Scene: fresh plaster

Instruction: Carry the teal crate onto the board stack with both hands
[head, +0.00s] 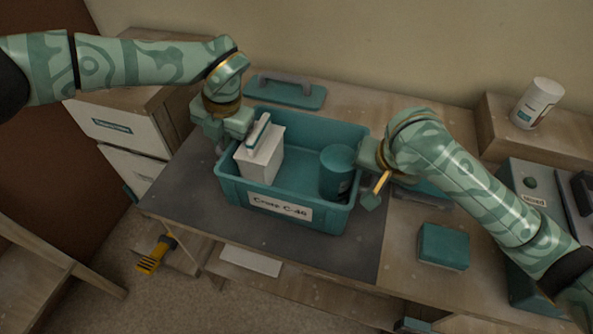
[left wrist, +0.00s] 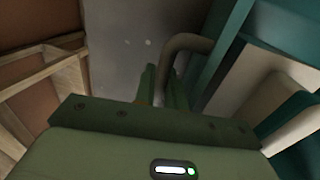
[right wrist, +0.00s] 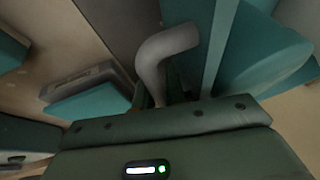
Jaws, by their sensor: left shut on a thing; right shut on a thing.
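The teal crate (head: 290,190), with a white label on its front, is over a dark grey mat (head: 185,190) on the workbench. I cannot tell if it touches the mat. It holds a white box (head: 262,160) and a teal can (head: 338,172). My left gripper (head: 222,140) is shut on the crate's left handle, a grey bar in the left wrist view (left wrist: 185,45). My right gripper (head: 370,178) is shut on the right handle, seen in the right wrist view (right wrist: 160,50). A thick wooden slab (head: 495,125), possibly the board stack, lies at the back right.
A white tub (head: 537,103) stands on the slab. A teal float (head: 285,92) lies behind the crate. A drawer cabinet (head: 125,125) stands at left. A yellow-black tool (head: 157,254) is at lower left.

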